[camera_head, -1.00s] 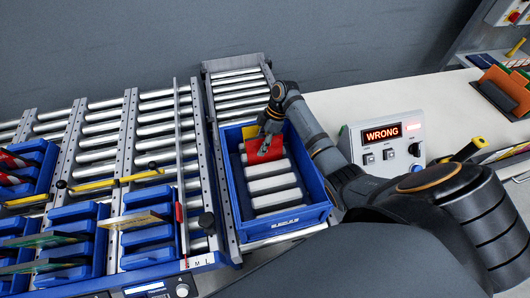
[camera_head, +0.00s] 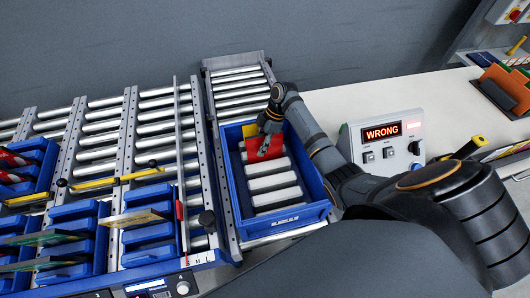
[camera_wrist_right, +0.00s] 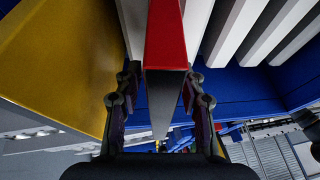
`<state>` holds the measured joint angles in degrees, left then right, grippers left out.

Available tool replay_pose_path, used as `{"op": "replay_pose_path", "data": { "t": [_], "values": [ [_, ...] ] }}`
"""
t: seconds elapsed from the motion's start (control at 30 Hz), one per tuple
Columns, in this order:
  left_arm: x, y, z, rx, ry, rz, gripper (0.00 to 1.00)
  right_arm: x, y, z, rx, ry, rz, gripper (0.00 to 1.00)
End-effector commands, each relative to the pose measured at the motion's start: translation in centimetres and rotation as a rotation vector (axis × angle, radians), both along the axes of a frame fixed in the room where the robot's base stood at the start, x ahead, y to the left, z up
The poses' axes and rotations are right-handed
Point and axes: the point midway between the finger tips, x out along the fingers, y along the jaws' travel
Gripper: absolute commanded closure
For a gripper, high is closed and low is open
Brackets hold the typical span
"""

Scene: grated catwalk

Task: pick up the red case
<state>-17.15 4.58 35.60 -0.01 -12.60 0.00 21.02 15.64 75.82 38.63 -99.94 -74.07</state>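The red case (camera_head: 266,151) stands in the far part of a blue crate (camera_head: 237,205). My right gripper (camera_head: 270,124) is over it, pointing down into the crate. In the right wrist view the red case (camera_wrist_right: 166,40) shows its red edge and a dark face between the two fingers of my right gripper (camera_wrist_right: 160,85). The fingers lie close along both sides of it; I cannot tell whether they press on it. A yellow case (camera_head: 249,131) stands just behind the red one and fills the left of the wrist view (camera_wrist_right: 60,60). My left gripper is out of view.
The crate sits on a roller conveyor (camera_head: 236,88), its near slots empty. Blue racks with cases (camera_head: 150,235) stand on the left. A control box (camera_head: 383,140) reading WRONG is on the white counter, right of my arm.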

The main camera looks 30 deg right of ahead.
Motion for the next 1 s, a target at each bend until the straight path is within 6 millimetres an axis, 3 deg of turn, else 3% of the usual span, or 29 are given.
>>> {"op": "replay_pose_path", "data": {
  "t": [0.07,0.3,0.83,1.0],
  "values": [
    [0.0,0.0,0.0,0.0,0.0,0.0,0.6,0.0,0.0,0.0,0.0,0.0,0.0,0.67],
    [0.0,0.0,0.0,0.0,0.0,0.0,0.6,0.0,0.0,0.0,0.0,0.0,0.0,1.0],
    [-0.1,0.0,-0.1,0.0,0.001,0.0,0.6,0.1,0.0,0.3,-0.001,-0.002,0.0,1.0],
    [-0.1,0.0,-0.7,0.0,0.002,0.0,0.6,0.2,-0.1,3.1,-0.002,-0.008,0.001,1.0]
  ]
}}
